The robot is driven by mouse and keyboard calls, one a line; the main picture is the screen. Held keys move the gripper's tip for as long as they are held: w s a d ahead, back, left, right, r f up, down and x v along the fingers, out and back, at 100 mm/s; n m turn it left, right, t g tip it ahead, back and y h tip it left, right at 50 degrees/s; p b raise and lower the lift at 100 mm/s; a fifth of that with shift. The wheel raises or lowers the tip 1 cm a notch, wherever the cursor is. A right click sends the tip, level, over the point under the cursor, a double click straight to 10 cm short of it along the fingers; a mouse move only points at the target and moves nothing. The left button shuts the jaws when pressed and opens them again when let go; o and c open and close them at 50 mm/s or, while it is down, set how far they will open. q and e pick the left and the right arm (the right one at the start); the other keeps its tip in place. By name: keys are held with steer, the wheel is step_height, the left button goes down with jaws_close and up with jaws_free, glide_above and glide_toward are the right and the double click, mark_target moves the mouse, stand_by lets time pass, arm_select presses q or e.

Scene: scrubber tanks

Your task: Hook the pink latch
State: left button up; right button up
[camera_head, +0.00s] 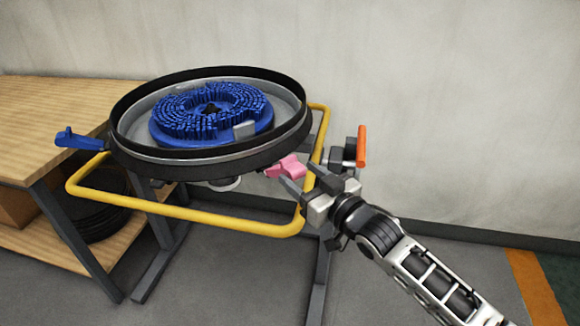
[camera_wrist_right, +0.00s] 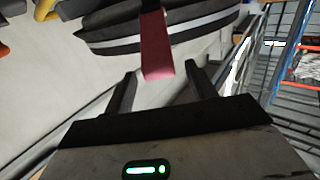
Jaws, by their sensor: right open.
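The pink latch (camera_head: 285,167) sits at the lower right of the round scrubber deck's rim (camera_head: 222,165). In the right wrist view the pink latch (camera_wrist_right: 157,48) hangs as a flat tab in front of the deck's dark and light bands. My right gripper (camera_head: 299,179) is open, with its fingertips close to the latch. In the right wrist view its two fingers (camera_wrist_right: 162,82) stand on either side of the latch's lower end, with gaps showing. Whether either finger touches it cannot be told. My left gripper is not in view.
A blue lever (camera_head: 80,140) sticks out at the deck's left, and a blue brush (camera_head: 210,112) lies inside. A yellow tube frame (camera_head: 200,217) runs around the stand. An orange handle (camera_head: 362,146) stands right of the gripper. A wooden table (camera_head: 45,110) is at left.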

mark_target(291, 167)
steer(key=shift+x, duration=2.3)
